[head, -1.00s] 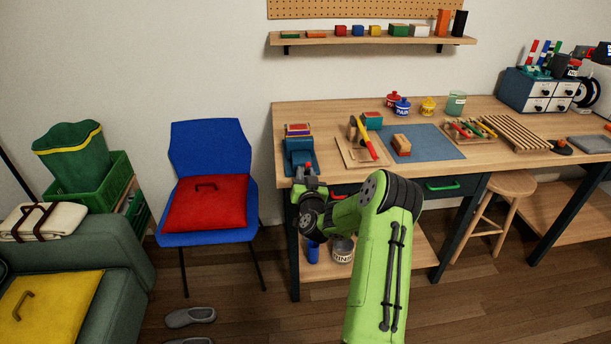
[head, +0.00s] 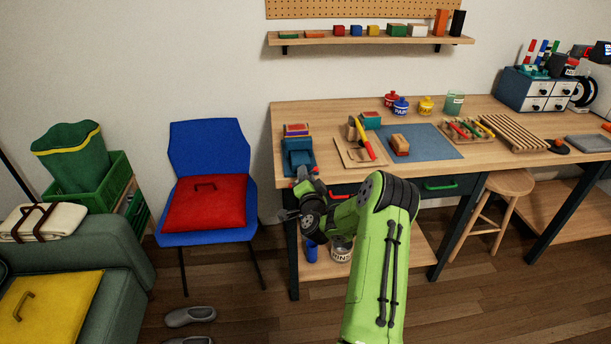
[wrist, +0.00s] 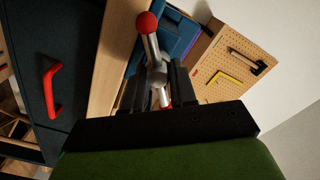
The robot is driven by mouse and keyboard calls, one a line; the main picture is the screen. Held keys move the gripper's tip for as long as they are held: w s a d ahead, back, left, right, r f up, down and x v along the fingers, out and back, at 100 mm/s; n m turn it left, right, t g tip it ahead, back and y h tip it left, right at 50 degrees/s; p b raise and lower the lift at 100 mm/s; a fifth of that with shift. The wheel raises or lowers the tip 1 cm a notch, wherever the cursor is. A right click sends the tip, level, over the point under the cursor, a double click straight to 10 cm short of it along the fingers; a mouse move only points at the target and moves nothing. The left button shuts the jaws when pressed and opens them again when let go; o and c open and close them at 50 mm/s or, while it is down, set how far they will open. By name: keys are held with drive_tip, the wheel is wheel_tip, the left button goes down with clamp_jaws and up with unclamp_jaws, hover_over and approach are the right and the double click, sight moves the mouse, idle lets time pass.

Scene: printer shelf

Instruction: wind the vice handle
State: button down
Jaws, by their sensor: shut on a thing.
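The blue vice (head: 299,158) is at the left front corner of the workbench, with some blocks at its back. Its handle is a metal bar with a red ball (wrist: 146,23) at the end, at the bench's front edge. My gripper (wrist: 155,88) is shut on the vice handle, around the metal hub and bar. A second red end shows low between the fingers in the wrist view. In the head view my gripper (head: 311,188) is in front of the vice, and my wrist hides part of the handle.
The workbench (head: 480,158) holds a wooden board with a yellow-red tool, a blue mat (head: 435,142) and paint pots. A drawer with a green handle (head: 440,184) is right of my arm. A blue chair (head: 211,150) with a red cushion stands left.

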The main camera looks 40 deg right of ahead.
drive_tip(key=m, duration=0.3)
drive_tip(key=shift+s+d+f+m+p, duration=0.1)
drive_tip(key=shift+m+p, duration=0.2)
drive_tip(key=shift+m, duration=0.1)
drive_tip(key=m, duration=0.3)
drive_tip(key=shift+f+m+p, duration=0.15)
drive_tip(key=shift+m+p, duration=0.15)
drive_tip(key=shift+p, duration=0.05)
idle(0.6)
drive_tip(key=c, duration=1.1)
unclamp_jaws()
drive_tip(key=shift+c, duration=0.2)
